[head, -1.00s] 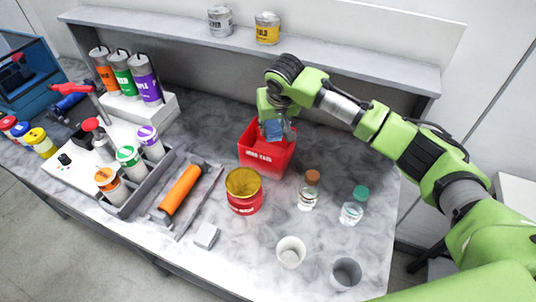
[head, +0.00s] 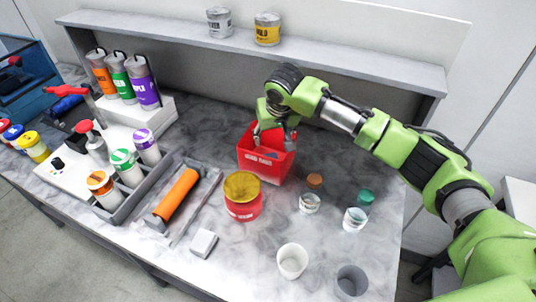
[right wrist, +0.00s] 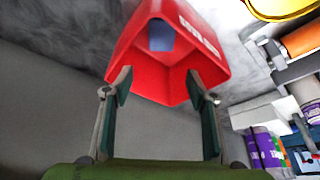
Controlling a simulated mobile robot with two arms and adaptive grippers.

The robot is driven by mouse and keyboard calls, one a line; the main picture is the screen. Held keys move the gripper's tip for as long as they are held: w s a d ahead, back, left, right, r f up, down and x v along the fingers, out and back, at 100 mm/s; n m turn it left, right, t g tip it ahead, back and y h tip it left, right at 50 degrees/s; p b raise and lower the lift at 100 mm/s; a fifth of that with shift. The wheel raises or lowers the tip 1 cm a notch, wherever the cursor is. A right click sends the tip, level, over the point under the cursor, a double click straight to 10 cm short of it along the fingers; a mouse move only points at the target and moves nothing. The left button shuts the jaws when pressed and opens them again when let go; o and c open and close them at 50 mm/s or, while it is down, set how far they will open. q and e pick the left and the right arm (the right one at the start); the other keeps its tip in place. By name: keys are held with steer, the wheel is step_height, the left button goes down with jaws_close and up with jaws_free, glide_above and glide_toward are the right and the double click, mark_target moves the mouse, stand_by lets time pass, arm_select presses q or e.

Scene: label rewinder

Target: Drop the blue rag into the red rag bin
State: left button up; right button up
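The red rag bin (head: 264,168) stands on the bench near the back ledge, with white lettering on its front. The blue rag (right wrist: 161,36) lies inside the bin, seen in the right wrist view as a small blue patch against the red inner wall. My right gripper (head: 274,137) is above the bin's opening and hides part of it in the head view. In the right wrist view its two fingers (right wrist: 158,82) are spread wide with nothing between them, and the rag is apart from them. My left gripper is not in view.
A red can with yellow top (head: 242,192) stands just in front of the bin. Two clear bottles (head: 310,199) and two cups (head: 292,261) are to its right. An orange roller (head: 177,195) is to its left. A raised shelf (head: 330,60) runs behind.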

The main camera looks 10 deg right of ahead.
steer(key=v, duration=1.2)
steer(key=shift+s, duration=0.1)
